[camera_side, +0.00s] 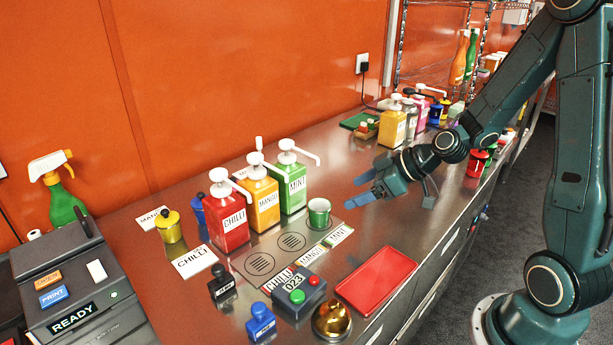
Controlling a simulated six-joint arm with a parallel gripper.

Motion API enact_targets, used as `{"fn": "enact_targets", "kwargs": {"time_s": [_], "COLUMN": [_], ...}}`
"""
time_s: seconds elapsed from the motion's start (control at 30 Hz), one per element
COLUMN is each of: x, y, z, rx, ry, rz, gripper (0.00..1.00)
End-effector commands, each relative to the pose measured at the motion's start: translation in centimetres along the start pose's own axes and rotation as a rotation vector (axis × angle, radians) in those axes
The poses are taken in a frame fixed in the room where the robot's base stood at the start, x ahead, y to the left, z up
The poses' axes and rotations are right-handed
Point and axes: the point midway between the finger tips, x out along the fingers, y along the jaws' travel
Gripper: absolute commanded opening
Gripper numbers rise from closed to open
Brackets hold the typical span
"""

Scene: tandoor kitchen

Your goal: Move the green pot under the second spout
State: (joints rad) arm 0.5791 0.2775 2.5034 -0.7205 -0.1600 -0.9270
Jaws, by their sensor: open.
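The green pot (319,213), a small green cup with a pale inside, stands upright at the right end of the drip plate (274,254), in front of the green MINT dispenser (293,187). The yellow MANGO dispenser (263,203) stands in the middle, and the red CHILLI dispenser (228,222) is on the left. The two round grilles before CHILLI and MANGO are bare. My gripper (359,190) is to the right of the pot and a little above it. Its blue fingers are open and empty, pointing left toward the pot, apart from it.
A red tray (376,281), a grey button box (298,294) and a brass bell (331,321) lie in front of the plate.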

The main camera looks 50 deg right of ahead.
Motion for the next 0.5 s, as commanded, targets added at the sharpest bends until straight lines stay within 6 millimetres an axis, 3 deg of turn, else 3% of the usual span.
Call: {"fn": "enact_targets", "kwargs": {"time_s": [0.27, 0.5], "x": [-2.7, -6.2], "y": [-3.6, -6.3], "z": [-1.5, -2.1], "rx": [-0.037, -0.024], "ry": [-0.118, -0.234], "rz": [-0.026, 0.004], "gripper": [0.74, 0.74]}}
